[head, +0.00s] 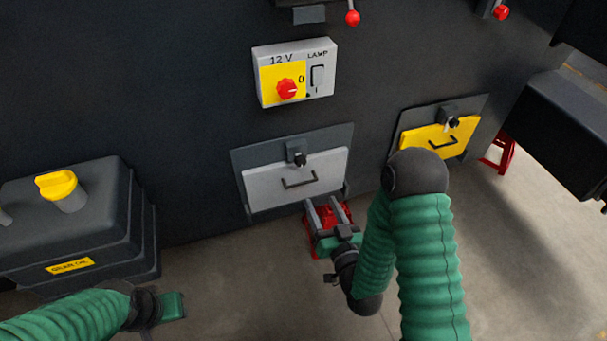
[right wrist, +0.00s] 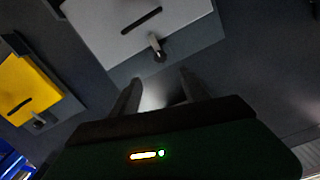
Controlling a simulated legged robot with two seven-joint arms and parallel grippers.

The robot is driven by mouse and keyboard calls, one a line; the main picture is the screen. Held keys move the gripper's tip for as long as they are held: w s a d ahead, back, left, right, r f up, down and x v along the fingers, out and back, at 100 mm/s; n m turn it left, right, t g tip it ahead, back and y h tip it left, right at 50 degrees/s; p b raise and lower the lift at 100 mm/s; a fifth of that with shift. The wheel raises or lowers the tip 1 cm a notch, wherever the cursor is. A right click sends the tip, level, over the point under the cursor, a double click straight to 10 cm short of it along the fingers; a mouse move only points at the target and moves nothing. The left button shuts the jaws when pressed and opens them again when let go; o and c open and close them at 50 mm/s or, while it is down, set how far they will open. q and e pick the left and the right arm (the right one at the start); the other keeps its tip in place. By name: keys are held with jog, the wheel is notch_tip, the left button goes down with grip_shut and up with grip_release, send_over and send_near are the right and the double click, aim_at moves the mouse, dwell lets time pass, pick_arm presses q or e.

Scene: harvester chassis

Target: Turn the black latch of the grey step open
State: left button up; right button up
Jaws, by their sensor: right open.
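The grey step (head: 270,188) is a light grey panel with a dark handle (head: 299,183), folded up against the dark chassis wall. Its black latch (head: 299,159) sits at the panel's top edge. The right wrist view shows the grey step (right wrist: 105,28) upside down, with the latch (right wrist: 157,48) lapping over the panel's edge. My right gripper (head: 322,203) is open and empty, just below the grey step's lower right part and apart from the latch. It also shows in the right wrist view (right wrist: 160,85). My left gripper (head: 172,305) is at the lower left, far from the latch; its fingers cannot be made out.
A yellow step (head: 465,130) with its own latch is to the right. A 12 V lamp switch box (head: 325,85) is above the grey step. A dark tank (head: 65,225) with a yellow cap stands left. A red stand (head: 312,238) is behind my right gripper.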

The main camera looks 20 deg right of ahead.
aim_at(302, 164)
jog(key=w, duration=0.5)
jog(key=w+b, duration=0.1)
jog(key=w, duration=0.9)
jog(key=shift+a+b, duration=0.3)
jog(key=shift+b, duration=0.1)
pick_arm(q)
jog(key=x, duration=0.3)
jog(key=shift+s+f, duration=0.25)
jog(key=shift+s, duration=0.15)
pick_arm(e)
jog(key=shift+s, duration=0.1)
jog(key=shift+c, duration=0.2)
grip_shut()
